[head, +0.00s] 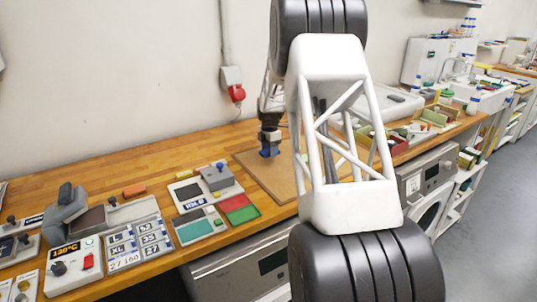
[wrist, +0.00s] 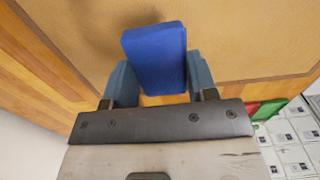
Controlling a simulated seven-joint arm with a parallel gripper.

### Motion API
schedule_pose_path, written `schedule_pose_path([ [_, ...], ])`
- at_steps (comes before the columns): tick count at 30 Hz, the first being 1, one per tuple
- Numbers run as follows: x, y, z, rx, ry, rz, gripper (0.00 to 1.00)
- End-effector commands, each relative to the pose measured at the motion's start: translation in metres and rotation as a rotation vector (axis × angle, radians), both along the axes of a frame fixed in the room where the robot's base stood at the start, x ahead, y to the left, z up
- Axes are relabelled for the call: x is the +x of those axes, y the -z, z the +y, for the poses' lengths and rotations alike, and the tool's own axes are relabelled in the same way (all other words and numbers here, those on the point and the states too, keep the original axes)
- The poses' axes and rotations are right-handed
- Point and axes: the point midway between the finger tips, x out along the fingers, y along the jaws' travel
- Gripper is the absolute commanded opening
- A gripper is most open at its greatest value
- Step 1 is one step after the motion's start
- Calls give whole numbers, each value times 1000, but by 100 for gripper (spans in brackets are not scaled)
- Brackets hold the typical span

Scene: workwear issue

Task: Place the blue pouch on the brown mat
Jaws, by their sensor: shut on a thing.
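The blue pouch (wrist: 155,58) is a plain blue block-like shape between the two blue-grey fingers of my gripper (wrist: 158,88) in the wrist view. My gripper is shut on it. In the head view my gripper (head: 268,146) and the small blue pouch (head: 268,153) show over the brown mat (head: 285,190). The mat lies flat on the wooden bench, and its tan surface also fills much of the wrist view (wrist: 240,45). Whether the pouch touches the mat I cannot tell. My arm hides the right part of the mat in the head view.
Green and red trays (head: 400,140) lie to the right.

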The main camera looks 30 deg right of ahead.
Motion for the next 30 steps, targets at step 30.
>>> schedule_pose_path([
  [30, 28, 26, -13, 1, 0, 1, 29],
])
